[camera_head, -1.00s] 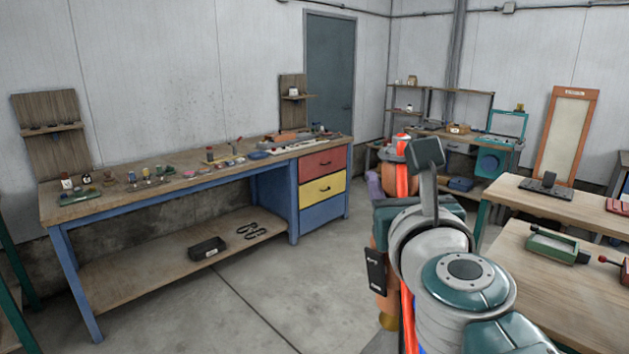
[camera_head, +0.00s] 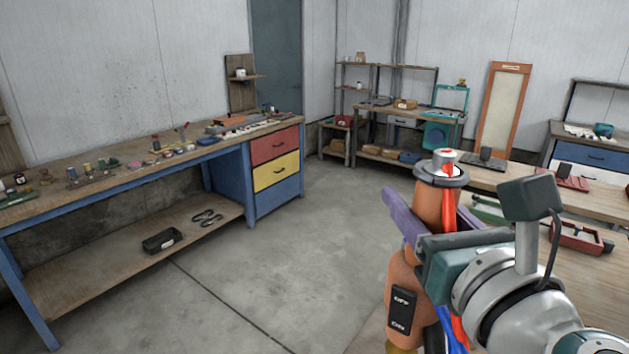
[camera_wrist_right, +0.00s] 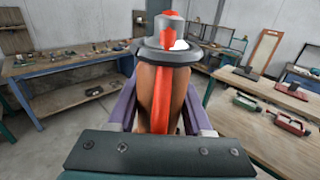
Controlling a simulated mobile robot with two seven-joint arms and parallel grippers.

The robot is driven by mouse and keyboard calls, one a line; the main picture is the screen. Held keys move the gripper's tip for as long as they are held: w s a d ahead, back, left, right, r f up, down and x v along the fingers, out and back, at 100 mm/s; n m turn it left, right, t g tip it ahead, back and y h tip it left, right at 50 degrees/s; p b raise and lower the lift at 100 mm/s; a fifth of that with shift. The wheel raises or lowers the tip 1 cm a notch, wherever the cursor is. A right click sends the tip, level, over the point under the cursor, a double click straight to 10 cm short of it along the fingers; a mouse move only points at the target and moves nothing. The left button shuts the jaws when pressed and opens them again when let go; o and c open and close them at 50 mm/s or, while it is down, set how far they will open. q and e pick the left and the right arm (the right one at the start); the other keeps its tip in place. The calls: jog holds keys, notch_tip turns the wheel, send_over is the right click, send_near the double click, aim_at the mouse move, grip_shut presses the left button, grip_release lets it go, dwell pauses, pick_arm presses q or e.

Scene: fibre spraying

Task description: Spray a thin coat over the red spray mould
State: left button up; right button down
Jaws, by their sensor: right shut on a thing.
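My right gripper (camera_head: 436,215), with purple fingers, is shut on an orange sprayer (camera_head: 404,275). The sprayer is upright, with a dark collar, a grey and red top, a red stripe and a black label plate. It also fills the middle of the right wrist view (camera_wrist_right: 160,95) between the fingers. A red tray-like mould (camera_head: 580,237) lies on the near wooden table at the right, beyond my right arm and apart from the sprayer. It also shows in the right wrist view (camera_wrist_right: 288,122). My left gripper is out of view.
A green tray-like mould (camera_head: 488,209), partly hidden by my arm, lies left of the red one. Another red item (camera_head: 568,182) lies on the table behind. A blue-legged workbench (camera_head: 90,188) stands left. Bare floor (camera_head: 300,240) lies between bench and tables.

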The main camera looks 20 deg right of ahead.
jog(key=s+d+b, duration=1.3)
jog(key=s+d, duration=0.4)
jog(key=s, duration=0.4)
jog(key=shift+s, duration=0.15)
jog(key=shift+d+r, duration=0.1)
jog(key=shift+d, duration=0.05)
jog(key=w+d, duration=0.4)
jog(key=d, duration=0.6)
jog(key=w+d+b, duration=0.1)
jog(key=w+d, duration=0.3)
jog(key=d, duration=0.6)
jog(key=shift+d+b, duration=0.15)
jog(key=shift+b, duration=0.15)
